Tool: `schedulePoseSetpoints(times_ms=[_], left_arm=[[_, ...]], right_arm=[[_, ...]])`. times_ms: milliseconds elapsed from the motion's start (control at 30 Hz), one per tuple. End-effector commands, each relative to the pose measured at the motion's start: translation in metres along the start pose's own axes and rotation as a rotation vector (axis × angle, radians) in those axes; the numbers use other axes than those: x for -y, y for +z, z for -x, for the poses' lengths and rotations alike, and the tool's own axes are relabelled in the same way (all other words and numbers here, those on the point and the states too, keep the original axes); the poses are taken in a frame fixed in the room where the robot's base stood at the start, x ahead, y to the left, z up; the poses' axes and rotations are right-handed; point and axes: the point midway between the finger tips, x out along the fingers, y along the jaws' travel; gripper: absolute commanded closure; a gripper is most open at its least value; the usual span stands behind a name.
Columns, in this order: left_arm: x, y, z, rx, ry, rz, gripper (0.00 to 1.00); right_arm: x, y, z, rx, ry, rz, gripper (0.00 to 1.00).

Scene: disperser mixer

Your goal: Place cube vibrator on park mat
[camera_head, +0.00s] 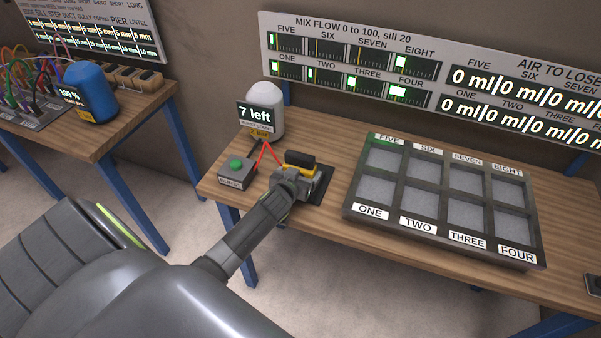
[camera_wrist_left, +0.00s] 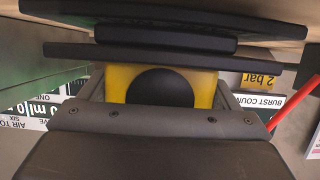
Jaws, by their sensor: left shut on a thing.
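The cube vibrator (camera_head: 300,158) has a black top and a yellow body. My left gripper (camera_head: 290,181) is shut on its yellow body, which shows in the left wrist view (camera_wrist_left: 203,88) with a round black part. The black park mat (camera_head: 322,186) lies on the bench under and to the right of the gripper, partly hidden by it. In the left wrist view, flat black layers sit between the yellow body and the wooden bench. I cannot tell for sure whether the vibrator touches the mat.
A grey box with a green button (camera_head: 236,166) and a white canister (camera_head: 264,108) with a "7 left" display stand left of the mat. A red cable runs near the gripper. A dark tray of several compartments (camera_head: 346,210) lies to the right.

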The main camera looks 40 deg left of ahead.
Motion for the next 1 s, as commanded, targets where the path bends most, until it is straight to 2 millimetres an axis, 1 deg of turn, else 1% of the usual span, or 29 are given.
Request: schedulePoseSetpoints(times_ms=[33, 100, 333, 367, 467, 500, 700, 800, 867, 1000], left_arm=[[-0.001, -0.004, -0.001, -0.008, 0.003, 0.0, 0.69], [-0.001, -0.004, -0.001, -0.008, 0.003, 0.0, 0.69], [-0.001, 0.0, -0.002, -0.008, 0.003, 0.0, 0.69], [0.0, 0.003, -0.001, -0.001, 0.0, 0.001, 0.15], [0.0, 0.002, -0.001, -0.001, 0.0, 0.001, 0.02], [0.0, 0.002, -0.001, -0.001, 0.0, 0.001, 0.0], [0.0, 0.001, -0.001, 0.0, 0.0, 0.001, 0.0], [0.0, -0.002, 0.001, -0.001, 0.0, 0.001, 0.0], [0.0, 0.0, 0.004, 0.0, 0.0, 0.001, 0.0], [0.0, 0.001, 0.02, -0.001, 0.0, 0.002, 0.0]], right_arm=[[0.001, -0.001, 0.0, -0.001, -0.001, 0.0, 0.64], [0.002, -0.001, 0.0, -0.001, -0.002, -0.001, 0.64], [0.004, -0.001, -0.003, -0.002, -0.004, -0.001, 0.64], [0.004, -0.001, -0.003, -0.002, -0.004, -0.001, 0.64], [0.004, -0.001, -0.002, -0.002, -0.004, -0.001, 0.64], [0.004, -0.001, -0.002, -0.002, -0.004, -0.001, 0.64], [0.004, -0.001, -0.002, -0.002, -0.004, -0.001, 0.64], [0.003, -0.002, 0.002, -0.002, -0.004, -0.001, 0.64], [0.003, -0.002, 0.0, -0.002, -0.004, -0.001, 0.64], [0.003, -0.002, -0.001, -0.002, -0.004, -0.001, 0.64]])
